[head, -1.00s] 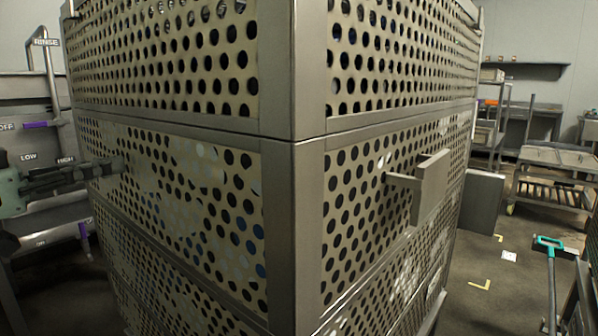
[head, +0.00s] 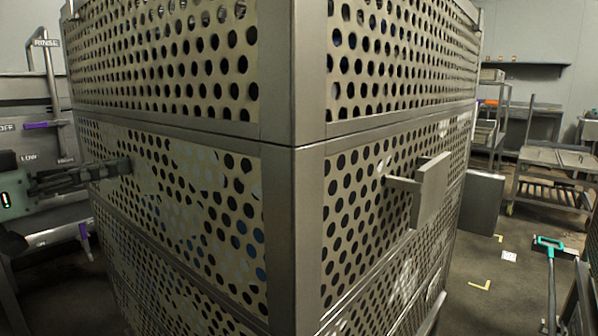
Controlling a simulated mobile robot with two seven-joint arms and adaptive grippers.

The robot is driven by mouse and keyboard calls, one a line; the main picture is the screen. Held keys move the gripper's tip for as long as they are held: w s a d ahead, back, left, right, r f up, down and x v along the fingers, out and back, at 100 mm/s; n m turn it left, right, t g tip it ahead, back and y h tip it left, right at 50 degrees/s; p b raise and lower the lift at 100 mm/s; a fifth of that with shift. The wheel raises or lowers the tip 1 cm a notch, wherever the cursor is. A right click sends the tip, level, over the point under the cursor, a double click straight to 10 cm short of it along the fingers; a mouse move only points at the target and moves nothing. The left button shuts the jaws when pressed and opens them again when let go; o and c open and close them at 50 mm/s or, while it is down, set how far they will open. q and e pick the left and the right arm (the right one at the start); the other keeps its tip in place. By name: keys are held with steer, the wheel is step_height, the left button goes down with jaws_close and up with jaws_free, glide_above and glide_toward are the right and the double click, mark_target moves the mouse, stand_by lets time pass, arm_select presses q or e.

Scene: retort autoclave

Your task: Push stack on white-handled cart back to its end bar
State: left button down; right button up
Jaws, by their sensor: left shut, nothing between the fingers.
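The stack (head: 310,165) of perforated grey metal crates fills the middle of the head view, one corner facing me. Its tiers look aligned, with a seam (head: 296,146) between them. My left gripper (head: 128,167) comes in from the left, shut and empty, its fingertips at the stack's left face. I cannot tell if they press on it. The white-handled cart's handle and end bar cannot be made out; the stack's base is cut off below. My right gripper is not in view.
A labelled rinse station (head: 45,100) stands at the left.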

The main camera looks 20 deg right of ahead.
arm_select(q)
steer(key=shift+p+x, duration=0.9)
steer(key=shift+x, duration=1.25)
steer(key=shift+d+r, duration=0.1)
steer(key=shift+d, duration=0.15)
steer(key=shift+w, duration=0.1)
steer(key=shift+w+d+r+p, duration=0.1)
steer(key=shift+p, duration=0.25)
